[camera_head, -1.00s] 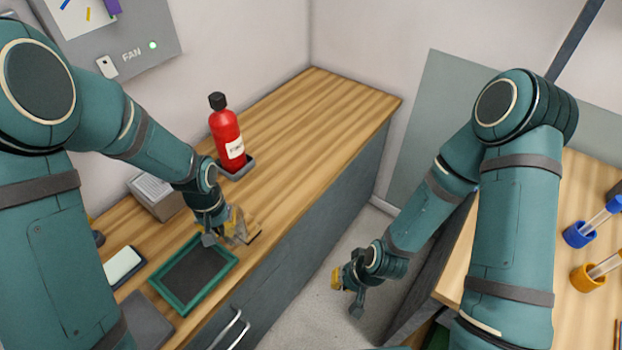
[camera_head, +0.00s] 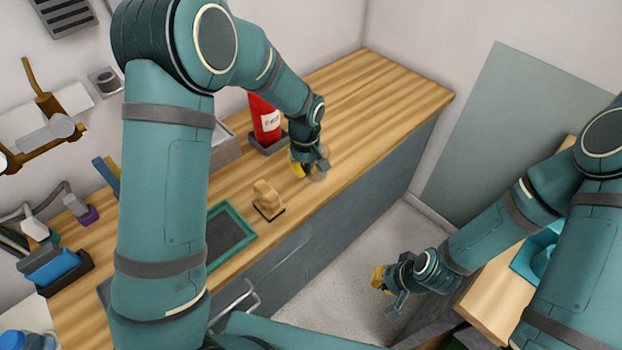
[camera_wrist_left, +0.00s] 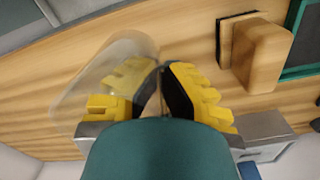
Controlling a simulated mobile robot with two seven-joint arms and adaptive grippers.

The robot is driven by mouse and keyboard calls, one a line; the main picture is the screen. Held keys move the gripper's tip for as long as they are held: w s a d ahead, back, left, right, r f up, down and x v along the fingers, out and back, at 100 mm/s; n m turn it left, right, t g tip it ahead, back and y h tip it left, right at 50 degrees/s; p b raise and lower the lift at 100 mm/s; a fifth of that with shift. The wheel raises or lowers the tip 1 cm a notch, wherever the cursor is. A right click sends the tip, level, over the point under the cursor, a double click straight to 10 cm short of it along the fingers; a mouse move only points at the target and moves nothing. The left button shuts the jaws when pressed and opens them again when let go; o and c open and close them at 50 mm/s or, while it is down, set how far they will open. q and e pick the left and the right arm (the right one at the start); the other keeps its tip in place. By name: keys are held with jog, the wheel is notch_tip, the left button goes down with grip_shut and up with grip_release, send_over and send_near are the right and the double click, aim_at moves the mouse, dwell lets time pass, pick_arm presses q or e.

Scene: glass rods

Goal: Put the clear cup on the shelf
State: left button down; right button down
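The clear cup (camera_wrist_left: 118,62) is see-through and lies tilted across the left of the left wrist view. In the head view it is a faint shape (camera_head: 319,174) at my left gripper's fingers. My left gripper (camera_wrist_left: 163,75) has its fingertips almost together at the cup's wall, and one yellow finger shows hazily through it. My left gripper (camera_head: 308,168) is low over the wooden counter (camera_head: 350,110), in front of the red bottle. My right gripper (camera_head: 388,292) hangs over the floor with nothing seen in it; its finger gap is unclear. I cannot make out a shelf for certain.
A wooden block (camera_head: 266,196) and a green-framed tray (camera_head: 250,238) are on the counter left of my left gripper. A red bottle (camera_head: 264,122) stands in a dark holder behind. The counter's far right end is clear. Several tools and fittings are at the left.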

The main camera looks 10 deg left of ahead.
aim_at(307, 192)
pick_arm(q)
jog(key=shift+f+b, duration=0.55)
jog(key=shift+f, duration=2.95)
jog(key=shift+f, duration=0.1)
jog(key=c, duration=1.6)
grip_release()
jog(key=o, duration=0.5)
jog(key=shift+c, duration=0.2)
